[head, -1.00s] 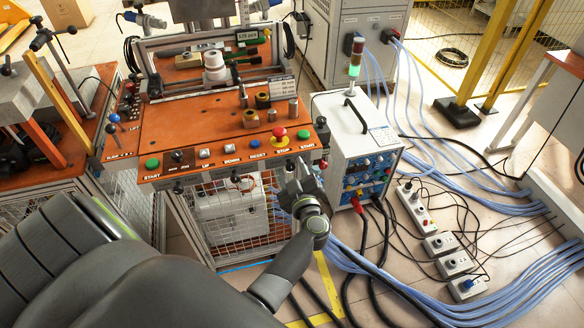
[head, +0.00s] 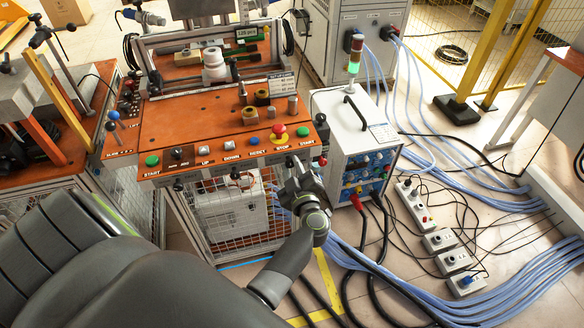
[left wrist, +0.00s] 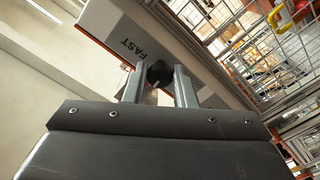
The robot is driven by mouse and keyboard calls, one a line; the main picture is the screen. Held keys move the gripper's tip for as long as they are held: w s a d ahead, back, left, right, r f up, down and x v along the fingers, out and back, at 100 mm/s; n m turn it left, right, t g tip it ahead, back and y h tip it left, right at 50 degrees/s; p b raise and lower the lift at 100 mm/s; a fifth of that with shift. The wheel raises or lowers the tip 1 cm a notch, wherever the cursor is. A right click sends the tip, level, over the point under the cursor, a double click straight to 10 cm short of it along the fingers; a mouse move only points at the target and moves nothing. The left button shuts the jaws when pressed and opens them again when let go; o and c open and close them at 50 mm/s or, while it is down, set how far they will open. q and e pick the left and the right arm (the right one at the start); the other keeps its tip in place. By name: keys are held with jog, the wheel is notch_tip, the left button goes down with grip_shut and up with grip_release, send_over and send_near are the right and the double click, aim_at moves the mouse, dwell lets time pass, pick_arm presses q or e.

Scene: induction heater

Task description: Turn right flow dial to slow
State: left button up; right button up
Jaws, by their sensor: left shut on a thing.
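The right flow dial shows as a round black knob (left wrist: 159,73) in the left wrist view, under a pale panel strip marked FAST (left wrist: 130,47). My left gripper (left wrist: 158,84) has its two fingers on either side of this knob, shut on it. In the head view my left gripper (head: 291,168) is at the front edge of the orange control panel (head: 190,122), below the red stop button (head: 279,130). It hides most of the dial there. The dial's pointer and setting cannot be read. My right gripper is not in view.
Other black knobs sit along the panel's front edge, one in the middle (head: 235,175). A green start button (head: 304,131) is just above my gripper. A white power unit (head: 350,140) with cables stands close on the right. A wire-mesh cage (head: 225,215) is below the panel.

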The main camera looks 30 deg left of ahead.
pick_arm(q)
jog(key=n, duration=0.2)
jog(key=shift+n, duration=0.3)
jog(key=n, duration=0.2)
jog(key=shift+n, duration=0.4)
jog(key=n+b, duration=0.1)
jog(key=n, duration=0.3)
jog(key=shift+n+b, duration=0.3)
jog(key=shift+b, duration=0.05)
jog(key=shift+n, duration=0.4)
jog(key=o, duration=1)
